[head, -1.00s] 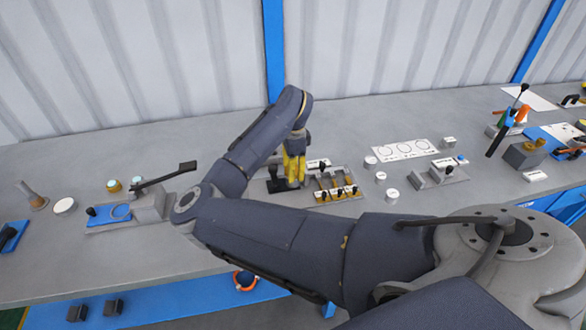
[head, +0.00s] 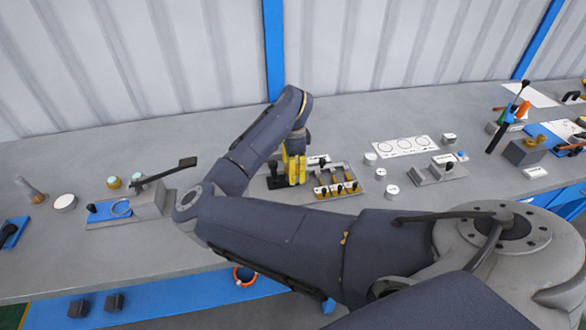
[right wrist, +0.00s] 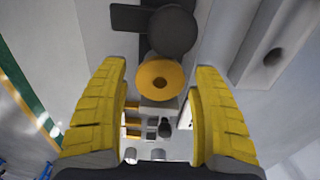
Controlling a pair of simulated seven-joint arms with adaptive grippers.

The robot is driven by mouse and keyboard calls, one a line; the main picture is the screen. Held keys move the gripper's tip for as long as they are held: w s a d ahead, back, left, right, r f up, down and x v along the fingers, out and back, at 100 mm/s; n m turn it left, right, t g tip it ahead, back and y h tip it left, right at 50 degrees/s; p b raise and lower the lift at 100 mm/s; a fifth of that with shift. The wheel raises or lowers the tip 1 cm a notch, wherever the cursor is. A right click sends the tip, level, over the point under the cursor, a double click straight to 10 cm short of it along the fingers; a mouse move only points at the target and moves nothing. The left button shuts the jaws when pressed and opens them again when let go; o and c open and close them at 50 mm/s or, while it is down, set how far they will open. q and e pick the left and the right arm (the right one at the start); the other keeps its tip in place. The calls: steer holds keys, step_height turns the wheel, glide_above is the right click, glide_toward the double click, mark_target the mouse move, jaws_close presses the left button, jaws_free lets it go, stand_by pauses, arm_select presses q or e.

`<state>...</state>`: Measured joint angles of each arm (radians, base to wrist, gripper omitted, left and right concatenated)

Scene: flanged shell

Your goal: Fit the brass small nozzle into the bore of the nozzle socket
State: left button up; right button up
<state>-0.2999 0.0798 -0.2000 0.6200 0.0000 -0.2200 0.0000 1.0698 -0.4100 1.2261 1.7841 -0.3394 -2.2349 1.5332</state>
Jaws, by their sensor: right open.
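My right gripper (head: 294,170) has yellow fingers and points down at the left end of a grey rack (head: 316,197) in the head view. In the right wrist view the right gripper (right wrist: 160,75) is open. In the head view the fingers hide this spot. A grey part with a dark round hole (right wrist: 272,57) shows at the wrist view's upper right; I cannot tell whether it is the nozzle socket. My left gripper is not in view.
A black knobbed part (head: 275,180) stands just left of the fingers; in the wrist view a black round part (right wrist: 172,34) is close to the brass piece. Several labelled pieces sit in the rack. White discs (head: 392,191) stand to its right.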

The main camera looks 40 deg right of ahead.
step_height(320, 180, up, 12)
stand_by(0.6)
steer(key=shift+d, duration=0.1)
